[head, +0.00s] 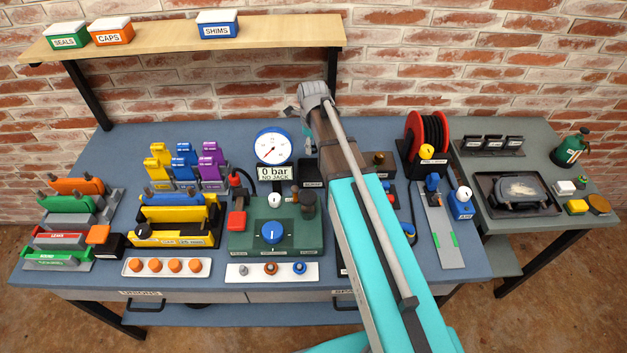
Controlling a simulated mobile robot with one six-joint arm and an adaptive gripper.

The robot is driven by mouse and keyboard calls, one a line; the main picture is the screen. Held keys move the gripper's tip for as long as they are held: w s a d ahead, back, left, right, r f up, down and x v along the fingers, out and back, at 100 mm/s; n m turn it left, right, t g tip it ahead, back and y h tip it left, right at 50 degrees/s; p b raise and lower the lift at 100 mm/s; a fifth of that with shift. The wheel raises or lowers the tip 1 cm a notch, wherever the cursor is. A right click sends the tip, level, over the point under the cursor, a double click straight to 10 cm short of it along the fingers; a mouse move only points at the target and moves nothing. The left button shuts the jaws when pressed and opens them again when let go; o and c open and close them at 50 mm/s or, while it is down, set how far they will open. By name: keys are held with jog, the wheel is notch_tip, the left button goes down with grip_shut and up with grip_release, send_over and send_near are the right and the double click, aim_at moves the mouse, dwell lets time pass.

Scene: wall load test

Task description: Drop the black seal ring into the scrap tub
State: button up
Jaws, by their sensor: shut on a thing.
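My arm reaches from the lower right up over the middle of the bench, and its grey wrist end (313,95) is in front of the wall. I cannot make out the black seal ring. A dark open box (310,170) with a small label stands right of the gauge, partly beside my arm. Its label is too small to read, so I cannot tell whether it is the scrap tub.
A pressure gauge (273,146) and a green panel (277,232) with knobs stand mid-bench. Coloured racks fill the left. A red hose reel (427,137) stands right of my arm. A shelf (180,40) with labelled boxes is above. A side table (520,170) is at right.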

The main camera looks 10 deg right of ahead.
jog(key=shift+d+f, duration=0.1)
jog(key=shift+f, duration=0.05)
dwell(0.3)
jog(key=b, duration=0.6)
send_over(313, 173)
jog(key=shift+w+d+f, duration=0.1)
jog(key=shift+f, duration=2.8)
jog(key=o, duration=0.8)
